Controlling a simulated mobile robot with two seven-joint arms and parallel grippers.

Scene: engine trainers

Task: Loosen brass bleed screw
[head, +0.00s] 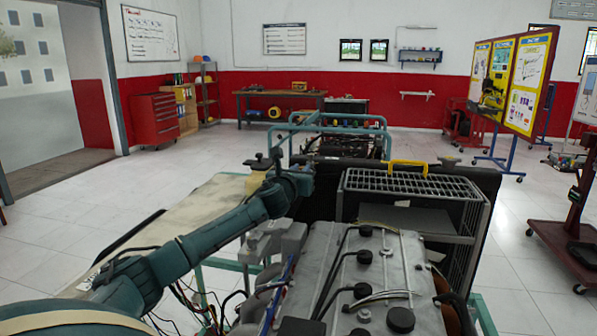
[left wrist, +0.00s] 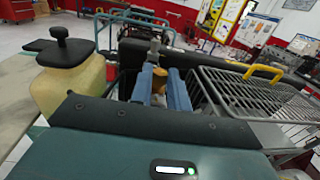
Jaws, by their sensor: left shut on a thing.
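The brass bleed screw (left wrist: 160,76) shows in the left wrist view as a small gold-brown piece between my fingers, partly hidden by them. My left gripper (left wrist: 161,90) has its two blue fingers closed on it from either side. In the head view, my left gripper (head: 279,166) is beyond the engine, near the black radiator top, and hides the screw there. My right gripper is not in view.
A yellowish tank (left wrist: 70,85) with a black cap stands left of my left gripper. A wire guard (left wrist: 250,100) with a yellow handle (left wrist: 263,70) is to the right. The grey engine cover (head: 345,270) with black caps lies in front.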

